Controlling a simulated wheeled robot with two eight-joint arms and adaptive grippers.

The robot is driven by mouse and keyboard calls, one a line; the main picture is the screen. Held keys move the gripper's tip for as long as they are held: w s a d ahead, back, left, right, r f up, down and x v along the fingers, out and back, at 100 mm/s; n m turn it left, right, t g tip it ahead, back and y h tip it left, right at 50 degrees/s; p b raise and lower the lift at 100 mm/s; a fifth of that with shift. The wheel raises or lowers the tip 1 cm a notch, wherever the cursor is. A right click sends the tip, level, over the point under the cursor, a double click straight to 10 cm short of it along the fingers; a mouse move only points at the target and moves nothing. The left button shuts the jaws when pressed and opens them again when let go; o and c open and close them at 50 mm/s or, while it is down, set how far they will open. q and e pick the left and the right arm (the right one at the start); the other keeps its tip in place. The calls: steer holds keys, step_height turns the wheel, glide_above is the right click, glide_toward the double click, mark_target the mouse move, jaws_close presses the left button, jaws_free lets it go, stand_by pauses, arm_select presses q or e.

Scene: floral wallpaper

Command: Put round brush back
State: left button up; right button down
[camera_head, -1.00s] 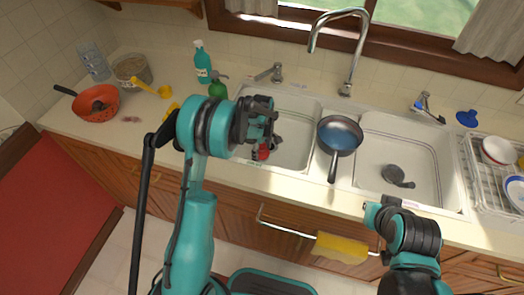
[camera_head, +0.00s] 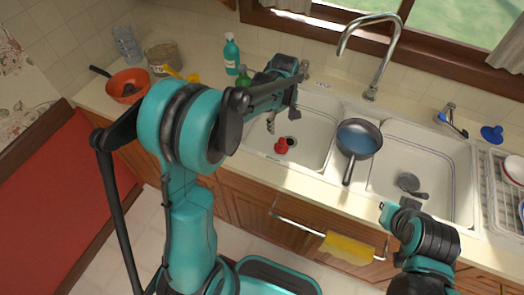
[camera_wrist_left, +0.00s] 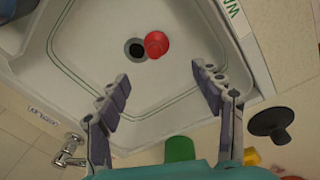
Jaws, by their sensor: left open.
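My left gripper (camera_head: 282,116) is open over the left sink basin (camera_head: 318,130). In the left wrist view its two fingers (camera_wrist_left: 161,76) are spread apart with nothing between them. A red rounded object (camera_head: 282,146) lies in that basin beside the drain; it also shows in the left wrist view (camera_wrist_left: 156,45), beyond the fingertips. A dark round-headed item with a handle (camera_head: 409,183) lies in the right basin; I cannot tell whether it is the round brush. A black round-based object (camera_wrist_left: 271,122) stands on the counter right of the fingers in the left wrist view.
A pan (camera_head: 358,140) rests on the divider between the basins. The faucet (camera_head: 370,60) rises behind. A teal bottle (camera_head: 231,55) and green bottle (camera_head: 243,78) stand left of the sink.

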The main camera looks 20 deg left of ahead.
arm_select(q)
steer(key=s+r+m+t, duration=0.3)
steer(key=s+r+m, duration=0.3)
steer(key=s+r, duration=0.45)
steer(key=s+f+m+t, duration=0.2)
steer(key=s+m, duration=0.4)
steer(key=s, duration=0.6)
steer(key=shift+t, duration=0.5)
steer(key=shift+s+f, duration=0.1)
steer(key=shift+f, duration=0.05)
steer(key=shift+f+b, duration=0.75)
